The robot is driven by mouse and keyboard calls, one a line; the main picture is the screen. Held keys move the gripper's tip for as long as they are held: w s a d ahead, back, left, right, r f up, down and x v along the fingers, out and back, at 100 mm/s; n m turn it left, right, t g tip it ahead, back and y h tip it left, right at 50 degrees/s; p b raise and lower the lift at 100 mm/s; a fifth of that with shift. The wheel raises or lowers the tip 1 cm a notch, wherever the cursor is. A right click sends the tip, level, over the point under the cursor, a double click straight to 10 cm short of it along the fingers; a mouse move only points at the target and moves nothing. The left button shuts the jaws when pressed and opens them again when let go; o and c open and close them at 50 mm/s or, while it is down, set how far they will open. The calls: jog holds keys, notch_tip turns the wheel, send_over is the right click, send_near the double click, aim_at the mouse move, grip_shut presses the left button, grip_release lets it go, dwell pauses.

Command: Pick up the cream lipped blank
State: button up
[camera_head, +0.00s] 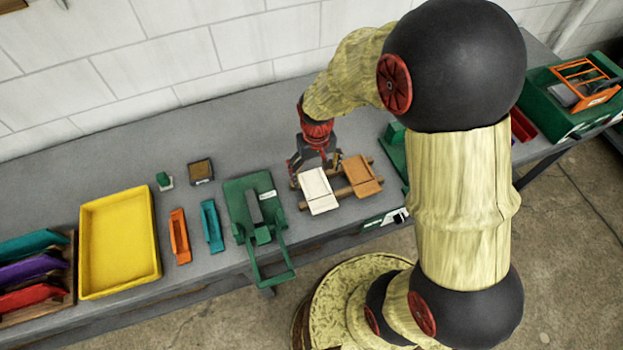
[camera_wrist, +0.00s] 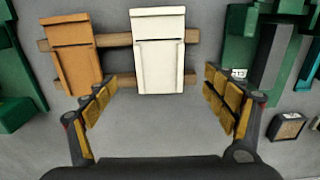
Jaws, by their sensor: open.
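The cream lipped blank (camera_head: 317,191) lies on two wooden rails (camera_head: 345,191) on the grey bench, beside an orange-tan blank (camera_head: 361,175) of similar form. In the wrist view the cream blank (camera_wrist: 158,55) is upright in the picture, with a raised lip across it, and the tan blank (camera_wrist: 77,57) is to its left. My gripper (camera_head: 315,168) is at the wall-side end of the cream blank. In the wrist view my gripper (camera_wrist: 168,96) is open and empty, its yellow-padded fingers spread to either side of the cream blank's near end. I see no contact.
A green fixture (camera_head: 255,205) stands left of the rails, with teal (camera_head: 212,226) and orange (camera_head: 180,236) pieces beyond it. A yellow tray (camera_head: 153,245) and a wooden rack (camera_head: 65,285) are farther left. Another green fixture (camera_head: 393,148) stands close on the right.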

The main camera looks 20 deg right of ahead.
aim_at(316, 188)
jog(key=f, duration=0.5)
jog(key=shift+s+f+b, duration=0.25)
jog(key=shift+b, duration=0.05)
jog(key=shift+f, duration=0.4)
jog(key=shift+c, duration=1)
jog(key=c, duration=1.1)
